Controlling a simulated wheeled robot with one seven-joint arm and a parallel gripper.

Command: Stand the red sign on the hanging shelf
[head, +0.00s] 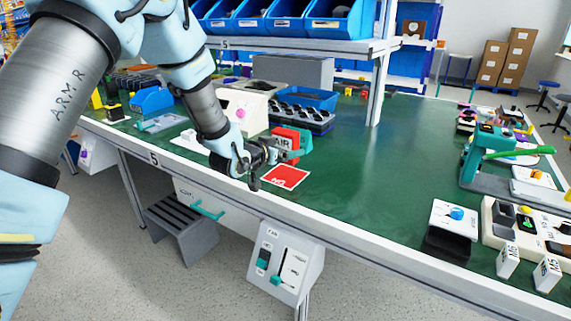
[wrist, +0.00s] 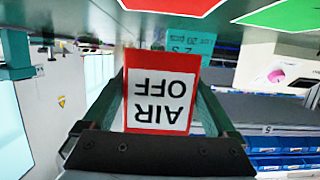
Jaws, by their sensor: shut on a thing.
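The red sign (head: 286,136) is a small block held upright by my gripper (head: 292,150), just above the front part of the green bench. In the wrist view the sign (wrist: 163,62) fills the space between the two fingers, and its white face reads AIR OFF upside down. My gripper (wrist: 160,95) is shut on the sign, one finger on each side. The hanging shelf (head: 300,46) spans the bench at the back, above it, and carries blue bins. Its edge (wrist: 285,129) also shows at the right of the wrist view.
A red card (head: 285,177) with a white border lies on the bench (head: 345,185) just below the sign. A white box (head: 243,108) and a blue tray (head: 305,98) stand behind. A shelf post (head: 378,90) stands to the right. The bench middle is clear.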

